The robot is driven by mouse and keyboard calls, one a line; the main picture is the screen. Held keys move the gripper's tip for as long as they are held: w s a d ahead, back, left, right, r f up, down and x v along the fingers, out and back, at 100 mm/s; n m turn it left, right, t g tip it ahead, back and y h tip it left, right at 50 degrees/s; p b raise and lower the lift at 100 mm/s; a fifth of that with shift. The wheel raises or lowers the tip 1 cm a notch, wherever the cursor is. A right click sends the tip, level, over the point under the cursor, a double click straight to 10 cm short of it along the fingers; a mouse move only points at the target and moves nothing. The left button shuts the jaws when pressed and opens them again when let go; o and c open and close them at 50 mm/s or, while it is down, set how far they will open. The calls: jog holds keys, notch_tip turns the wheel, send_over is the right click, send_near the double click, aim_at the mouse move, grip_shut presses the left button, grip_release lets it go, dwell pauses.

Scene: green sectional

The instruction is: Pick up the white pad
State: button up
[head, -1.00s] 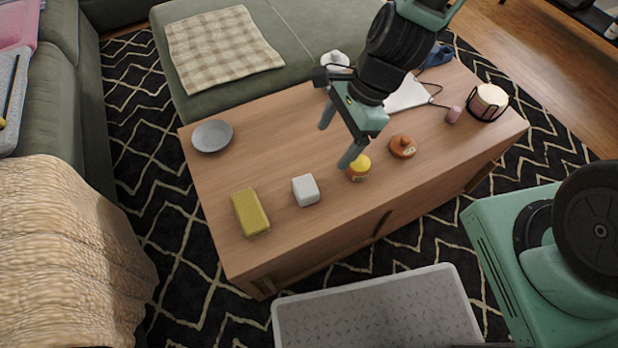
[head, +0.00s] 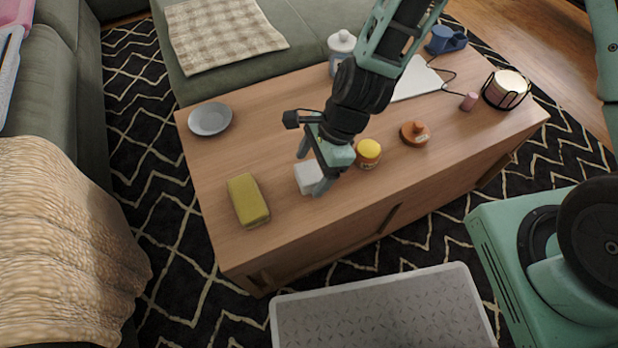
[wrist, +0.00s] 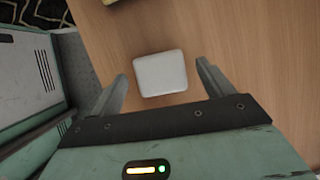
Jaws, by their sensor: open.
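The white pad (head: 307,178) is a small, rounded white block lying on the wooden coffee table. My gripper (head: 311,172) is open above it in the head view, and one finger covers part of the pad. In the wrist view the white pad (wrist: 160,73) lies just beyond and between the two open fingertips of my gripper (wrist: 161,80). Wood shows on both sides of the pad, between it and the fingers. I cannot tell the exact height of the fingers above the table.
A yellow-green block (head: 248,200) lies left of the pad. A yellow-topped jar (head: 368,153) and a brown lidded pot (head: 415,134) stand to its right. A grey plate (head: 210,119) is at the table's left end. The table (head: 262,150) is bare between plate and pad.

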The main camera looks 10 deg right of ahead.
aim_at(309, 172)
jog(key=shift+x, duration=1.05)
jog(key=c, duration=1.1)
jog(key=shift+o, duration=0.2)
jog(key=shift+r, duration=0.15)
notch_tip(309, 172, up, 10)
jog(key=p, duration=0.4)
jog(key=shift+o, duration=1.2)
jog(key=shift+c, duration=0.7)
